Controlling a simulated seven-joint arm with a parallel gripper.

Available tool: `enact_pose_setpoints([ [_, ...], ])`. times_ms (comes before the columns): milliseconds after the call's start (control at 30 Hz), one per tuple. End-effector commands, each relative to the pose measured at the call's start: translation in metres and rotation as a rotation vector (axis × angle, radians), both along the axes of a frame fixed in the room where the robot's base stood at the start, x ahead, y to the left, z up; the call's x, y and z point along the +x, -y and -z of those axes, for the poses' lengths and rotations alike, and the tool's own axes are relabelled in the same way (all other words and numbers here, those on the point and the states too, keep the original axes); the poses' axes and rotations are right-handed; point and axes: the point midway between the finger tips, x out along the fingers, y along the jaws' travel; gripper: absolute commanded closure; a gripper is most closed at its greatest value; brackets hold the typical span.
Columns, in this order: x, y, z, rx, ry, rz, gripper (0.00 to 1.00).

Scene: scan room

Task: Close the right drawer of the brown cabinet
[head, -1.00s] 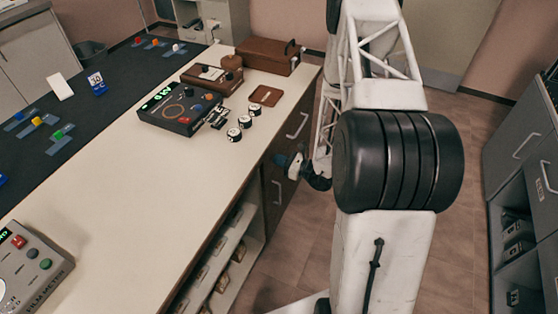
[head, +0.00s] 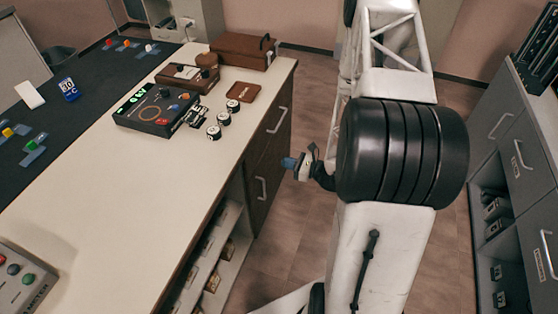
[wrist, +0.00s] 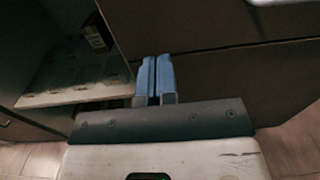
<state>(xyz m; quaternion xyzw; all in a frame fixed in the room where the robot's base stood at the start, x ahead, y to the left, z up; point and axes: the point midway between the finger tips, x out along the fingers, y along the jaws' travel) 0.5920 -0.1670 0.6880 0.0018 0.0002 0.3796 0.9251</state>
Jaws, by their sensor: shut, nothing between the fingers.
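The brown cabinet front (head: 256,208) is at the right end of the white counter in the head view. It has an upper front with a metal handle (head: 277,120) and a lower front with another handle (head: 262,188). Both look about flush with the counter end; I cannot tell whether a small gap is left. My gripper (head: 288,163) is shut and empty, to the right of the fronts, its blue fingertips pointing toward them. In the wrist view the shut blue fingers (wrist: 154,68) stand before the dark brown front (wrist: 225,85), below a seam. Contact cannot be told.
Open shelves (head: 213,265) with small items lie left of the fronts, and also show in the wrist view (wrist: 75,80). Devices and a brown case (head: 242,50) stand on the counter (head: 130,195). Grey cabinets (head: 520,165) stand at right. Floor (head: 305,220) between is clear.

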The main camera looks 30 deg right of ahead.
Motion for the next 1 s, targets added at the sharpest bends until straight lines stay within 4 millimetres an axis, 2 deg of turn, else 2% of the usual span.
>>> enact_pose_setpoints([
  [400, -0.022, 0.022, 0.000, -0.001, 0.001, 0.001, 1.00],
  [1000, -0.024, 0.024, 0.000, 0.000, 0.000, 0.000, 1.00],
])
